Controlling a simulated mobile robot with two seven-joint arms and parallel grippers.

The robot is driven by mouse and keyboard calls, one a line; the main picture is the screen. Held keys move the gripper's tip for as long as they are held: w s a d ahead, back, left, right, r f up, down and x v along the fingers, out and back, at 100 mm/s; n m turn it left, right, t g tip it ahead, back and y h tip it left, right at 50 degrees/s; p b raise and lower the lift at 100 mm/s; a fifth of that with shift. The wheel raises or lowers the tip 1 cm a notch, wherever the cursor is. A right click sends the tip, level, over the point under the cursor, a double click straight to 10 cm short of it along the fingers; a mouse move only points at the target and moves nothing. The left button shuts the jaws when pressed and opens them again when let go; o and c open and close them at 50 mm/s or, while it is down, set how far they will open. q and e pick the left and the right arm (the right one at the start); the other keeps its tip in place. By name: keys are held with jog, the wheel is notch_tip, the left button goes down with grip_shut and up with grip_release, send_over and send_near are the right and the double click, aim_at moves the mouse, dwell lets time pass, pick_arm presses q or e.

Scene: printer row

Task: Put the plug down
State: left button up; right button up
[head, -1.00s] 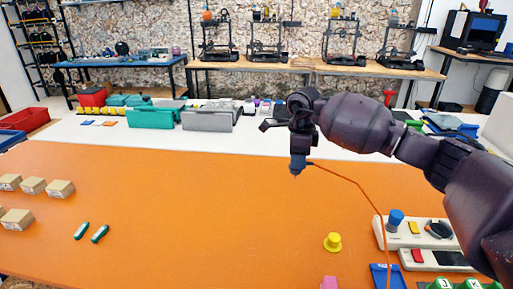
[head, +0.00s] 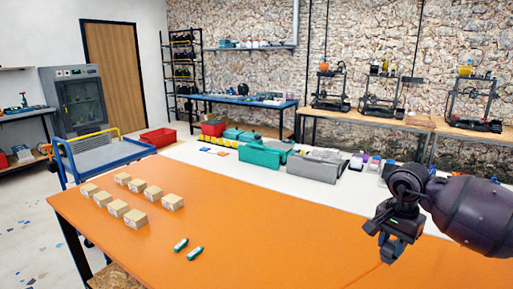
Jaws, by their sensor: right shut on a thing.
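My right gripper (head: 388,252) is low over the orange table (head: 270,215) at the right of the head view. It is shut on the plug. The plug itself is hard to make out against the dark fingers. A thin orange cable (head: 366,275) runs from just below the fingers toward the bottom edge of the picture. I cannot tell whether the plug touches the table. My left gripper is out of view.
Several small cardboard boxes (head: 135,217) stand on the table's left part. Two green-and-white items (head: 188,248) lie near its front edge. Teal (head: 258,157) and grey cases (head: 313,168) stand on the white surface behind. The orange middle is clear.

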jog(key=s+a+f+n, duration=0.4)
jog(key=s+a+n, duration=0.6)
jog(key=a, duration=0.1)
jog(key=shift+s+f+n, duration=0.2)
jog(key=shift+f+n, duration=0.1)
jog(key=shift+f, duration=0.1)
dwell(0.3)
